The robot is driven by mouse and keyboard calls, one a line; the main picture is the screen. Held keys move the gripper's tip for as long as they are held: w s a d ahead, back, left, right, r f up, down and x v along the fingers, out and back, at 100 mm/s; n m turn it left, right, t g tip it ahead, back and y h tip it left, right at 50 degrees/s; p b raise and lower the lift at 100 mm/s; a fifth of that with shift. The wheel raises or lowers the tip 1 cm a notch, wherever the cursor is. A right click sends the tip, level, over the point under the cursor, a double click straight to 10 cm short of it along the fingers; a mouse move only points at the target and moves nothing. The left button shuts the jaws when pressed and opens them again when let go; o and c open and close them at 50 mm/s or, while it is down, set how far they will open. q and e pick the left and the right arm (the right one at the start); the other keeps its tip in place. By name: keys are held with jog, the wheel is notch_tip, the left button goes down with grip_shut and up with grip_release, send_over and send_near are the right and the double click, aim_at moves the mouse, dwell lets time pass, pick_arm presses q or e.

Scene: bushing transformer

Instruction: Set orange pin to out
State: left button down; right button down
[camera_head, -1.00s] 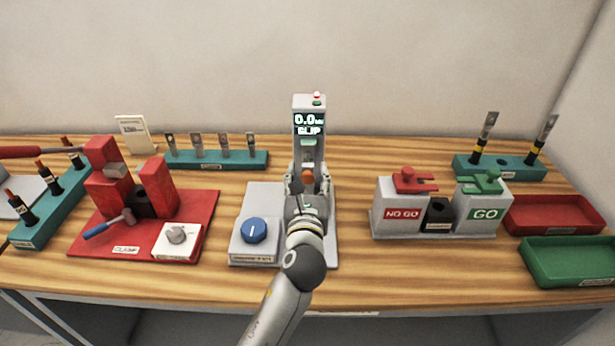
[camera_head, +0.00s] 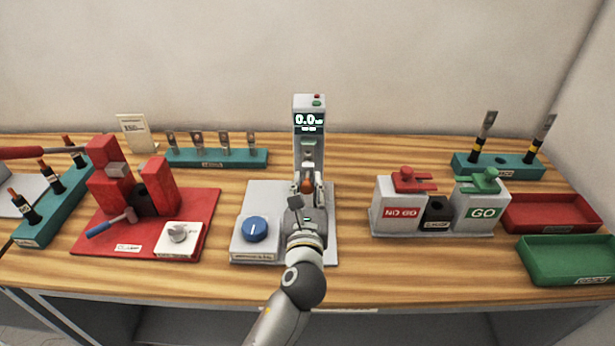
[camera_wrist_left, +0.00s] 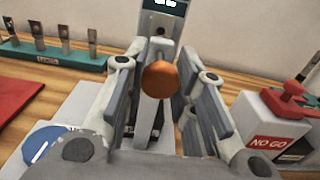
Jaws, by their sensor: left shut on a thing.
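The orange pin (camera_head: 308,186) has a round orange head and sits at the front of the grey upright tester (camera_head: 309,149), whose screen reads 0.0 with small text below. My left gripper (camera_head: 306,193) is at the tester with its fingers on both sides of the pin. The left wrist view shows the orange head (camera_wrist_left: 159,80) between the two fingers, and the gripper is shut on it. My right gripper is not in view.
A blue knob (camera_head: 254,229) sits on the tester's grey base, left of my arm. A red clamp fixture (camera_head: 158,185) stands farther left. The NO GO/GO gauge block (camera_head: 398,212) stands to the right, with red (camera_head: 552,228) and green (camera_head: 568,280) trays beyond it.

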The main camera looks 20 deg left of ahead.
pick_arm(q)
jog(key=shift+f, duration=0.15)
jog(key=c, duration=1.5)
grip_release()
jog(key=o, duration=0.4)
jog(key=shift+s+d, duration=0.1)
jog(key=shift+s, duration=0.1)
jog(key=shift+c, duration=0.2)
jog(key=v, duration=1.2)
jog(key=shift+r, duration=0.2)
jog(key=shift+f, duration=0.1)
